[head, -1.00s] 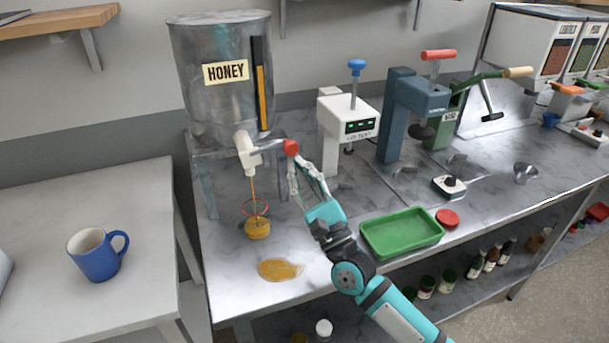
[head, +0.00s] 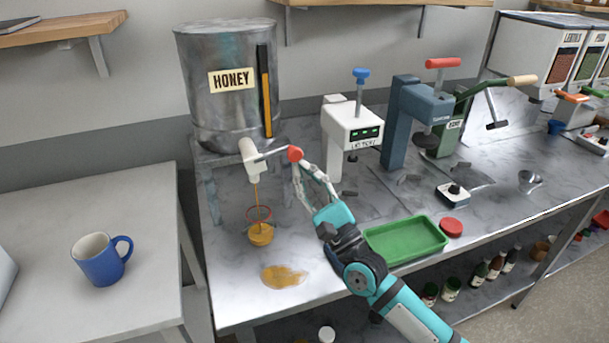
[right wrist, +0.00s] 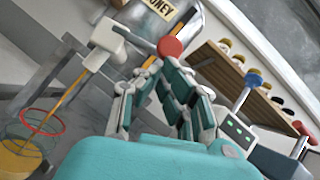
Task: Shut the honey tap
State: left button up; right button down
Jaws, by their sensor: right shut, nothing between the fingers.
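The honey tank (head: 225,110) stands at the back left of the counter. Its white tap (head: 252,160) has a lever reaching right to a red knob (head: 295,154). A thin honey stream (head: 257,195) runs from the tap into a clear jar with a red rim (head: 259,213) and honey in its bottom. The right wrist view shows the tap (right wrist: 108,40), knob (right wrist: 171,47) and jar rim (right wrist: 42,122). My right gripper (head: 301,166) is shut and empty, its fingertips close by the knob; I cannot tell whether they touch. My left gripper is not in view.
A honey puddle (head: 284,276) lies on the counter before the jar. A green tray (head: 405,240) and red lid (head: 451,228) lie right of my right arm. A white dispenser (head: 352,130) stands behind it. A blue mug (head: 100,262) is on the left table.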

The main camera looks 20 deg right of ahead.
jog(key=shift+d+r+n+g+y+p, duration=0.15)
jog(key=shift+r+n+g+y+p, duration=0.7)
jog(key=shift+n, duration=0.85)
pick_arm(q)
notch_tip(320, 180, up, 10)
jog(key=p, duration=0.7)
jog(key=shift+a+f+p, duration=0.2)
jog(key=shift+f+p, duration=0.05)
jog(key=shift+p, duration=0.1)
pick_arm(e)
notch_tip(320, 180, up, 6)
jog(key=a+n+g+y, duration=0.2)
jog(key=n+g, duration=0.3)
jog(key=n, duration=0.4)
jog(key=shift+r, duration=0.2)
